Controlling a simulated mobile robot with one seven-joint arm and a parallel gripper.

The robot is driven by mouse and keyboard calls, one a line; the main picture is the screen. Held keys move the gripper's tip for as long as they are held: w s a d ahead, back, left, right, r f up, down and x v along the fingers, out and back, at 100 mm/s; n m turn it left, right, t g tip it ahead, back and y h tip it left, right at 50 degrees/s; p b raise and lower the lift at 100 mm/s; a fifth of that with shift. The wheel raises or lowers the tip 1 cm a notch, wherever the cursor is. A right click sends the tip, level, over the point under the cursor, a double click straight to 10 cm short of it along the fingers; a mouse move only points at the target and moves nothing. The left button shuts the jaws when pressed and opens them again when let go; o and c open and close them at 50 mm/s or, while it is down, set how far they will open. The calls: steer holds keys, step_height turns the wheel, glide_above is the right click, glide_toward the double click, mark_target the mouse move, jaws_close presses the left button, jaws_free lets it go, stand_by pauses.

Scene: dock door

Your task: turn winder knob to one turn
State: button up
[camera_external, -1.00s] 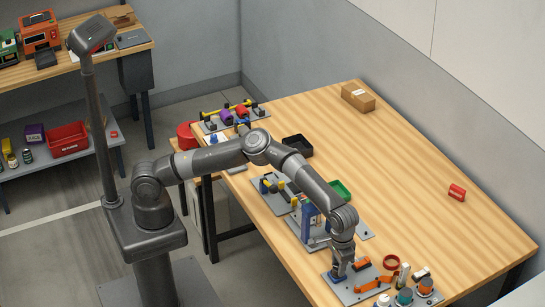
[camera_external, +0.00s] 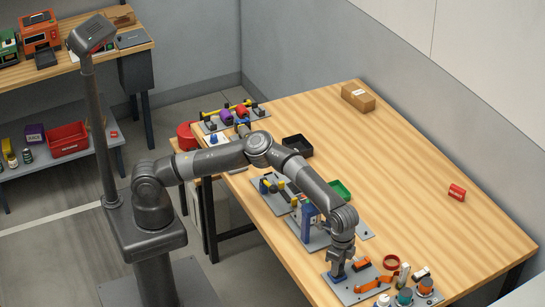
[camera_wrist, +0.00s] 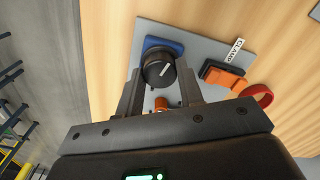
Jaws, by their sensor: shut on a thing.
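The winder knob (camera_wrist: 160,68) is a round black knob with a white pointer line, on a blue base (camera_wrist: 165,43) fixed to a grey plate (camera_wrist: 205,50). In the wrist view the pointer line slants up to the right. My gripper (camera_wrist: 160,78) is shut on the knob, one finger on each side of it. In the external view my gripper (camera_external: 338,268) points down over the near end of the table; the blue base (camera_external: 337,281) shows beneath it, and the knob is hidden by the fingers.
An orange and black part (camera_wrist: 225,80) with a white label sits right of the knob on the plate. A red ring (camera_external: 391,262) lies just beyond. Several capped containers (camera_external: 404,297) stand at the near corner. The table's right half (camera_external: 420,190) is mostly clear.

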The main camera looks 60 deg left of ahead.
steer(key=shift+m, duration=1.7)
steer(key=shift+w, duration=0.1)
steer(key=o, duration=1)
steer(key=shift+r, duration=0.65)
step_height(320, 180, up, 3)
steer(key=shift+f, duration=0.1)
steer(key=s+d+r, duration=0.1)
steer(key=s+r, duration=0.6)
steer(key=s, duration=0.4)
steer(key=shift+s+d, duration=0.35)
